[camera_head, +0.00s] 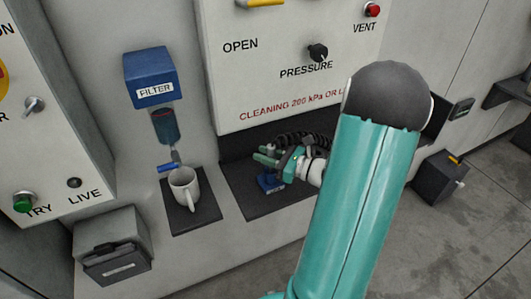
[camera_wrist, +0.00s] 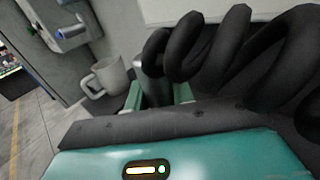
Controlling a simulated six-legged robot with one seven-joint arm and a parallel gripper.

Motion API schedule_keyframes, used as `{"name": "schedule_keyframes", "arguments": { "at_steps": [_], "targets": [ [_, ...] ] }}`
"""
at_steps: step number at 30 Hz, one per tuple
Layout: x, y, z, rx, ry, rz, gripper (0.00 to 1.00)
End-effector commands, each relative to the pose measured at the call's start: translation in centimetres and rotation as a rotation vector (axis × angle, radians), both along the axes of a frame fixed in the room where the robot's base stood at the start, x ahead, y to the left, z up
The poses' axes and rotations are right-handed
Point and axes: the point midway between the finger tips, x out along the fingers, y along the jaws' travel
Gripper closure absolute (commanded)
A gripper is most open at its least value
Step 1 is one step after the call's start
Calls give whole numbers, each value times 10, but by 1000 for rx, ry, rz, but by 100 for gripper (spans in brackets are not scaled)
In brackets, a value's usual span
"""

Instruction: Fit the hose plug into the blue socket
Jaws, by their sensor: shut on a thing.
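My gripper (camera_head: 267,155) is in the recess under the cleaning panel, its teal fingers pointing left. It is shut on the hose plug, a grey cylinder (camera_wrist: 152,88) that stands between the fingers in the wrist view. The black coiled hose (camera_wrist: 215,45) runs off to the right there; in the head view the hose (camera_head: 300,139) shows behind my gripper. A small blue block with a label, which looks like the blue socket (camera_head: 269,184), sits on the dark shelf just below my fingers. The plug's lower end is hidden, so I cannot tell whether it touches the socket.
A white mug (camera_head: 184,187) stands on a dark tray left of my gripper, under the blue filter housing (camera_head: 150,78). The cleaning panel (camera_head: 290,75) with its knob overhangs the recess. A dark box (camera_head: 439,178) stands at right. The floor at lower right is clear.

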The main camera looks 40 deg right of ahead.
Motion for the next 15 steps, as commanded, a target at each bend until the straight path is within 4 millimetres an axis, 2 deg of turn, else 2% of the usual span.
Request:
{"name": "schedule_keyframes", "arguments": {
  "at_steps": [15],
  "targets": [
    [0, 0, -12, 0, 0, 0, 100]
  ]
}}
